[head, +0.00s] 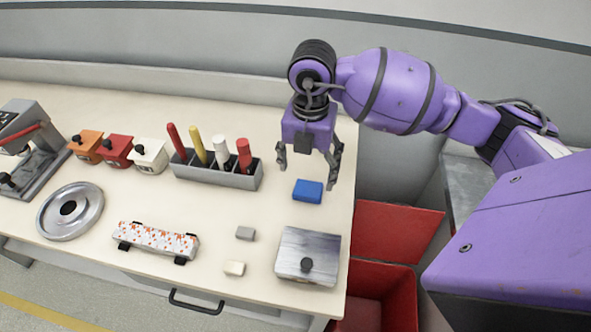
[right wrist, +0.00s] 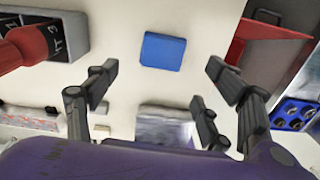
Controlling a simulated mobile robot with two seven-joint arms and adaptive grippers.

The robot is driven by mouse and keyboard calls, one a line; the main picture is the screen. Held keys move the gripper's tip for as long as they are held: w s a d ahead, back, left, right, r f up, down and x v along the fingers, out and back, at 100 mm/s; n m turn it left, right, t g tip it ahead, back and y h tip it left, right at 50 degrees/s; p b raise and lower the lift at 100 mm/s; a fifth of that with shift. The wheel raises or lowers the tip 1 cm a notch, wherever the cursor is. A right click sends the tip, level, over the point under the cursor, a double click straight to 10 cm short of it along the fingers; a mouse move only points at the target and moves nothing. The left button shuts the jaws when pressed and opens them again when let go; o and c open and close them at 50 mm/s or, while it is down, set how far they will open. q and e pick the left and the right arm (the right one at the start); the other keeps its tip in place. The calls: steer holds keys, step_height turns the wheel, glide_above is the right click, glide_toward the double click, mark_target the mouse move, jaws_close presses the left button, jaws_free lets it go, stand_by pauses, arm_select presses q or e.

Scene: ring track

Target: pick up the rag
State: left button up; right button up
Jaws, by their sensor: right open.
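A small flat blue block-like piece (head: 308,191), which I take to be the folded rag, lies on the cream bench top near its right end. It also shows in the right wrist view (right wrist: 163,51), ahead of my fingers and roughly centred between them. My right gripper (head: 308,170) is open and empty, pointing down above and just behind the blue piece. The right wrist view shows its fingers (right wrist: 161,70) spread wide, with nothing between them. The exact height over the bench is hard to tell. My left gripper is not in view.
A grey holder (head: 215,174) with several coloured markers stands left of the gripper. A metal-topped box (head: 308,256) and small grey (head: 245,233) and cream (head: 234,268) blocks lie in front. Red bins (head: 398,230) stand beyond the right edge. A metal ring (head: 87,213) lies far left.

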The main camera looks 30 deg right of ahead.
mark_target(308, 188)
steer(key=shift+s+f, duration=0.2)
steer(key=shift+f, duration=0.4)
steer(key=shift+s+f, duration=0.2)
steer(key=shift+f, duration=0.65)
steer(key=f, duration=0.3)
steer(key=w+f, duration=0.1)
steer(key=shift+d+f, duration=0.3)
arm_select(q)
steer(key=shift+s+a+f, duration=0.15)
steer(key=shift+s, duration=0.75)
arm_select(e)
steer(key=c, duration=1)
steer(key=shift+r, duration=0.1)
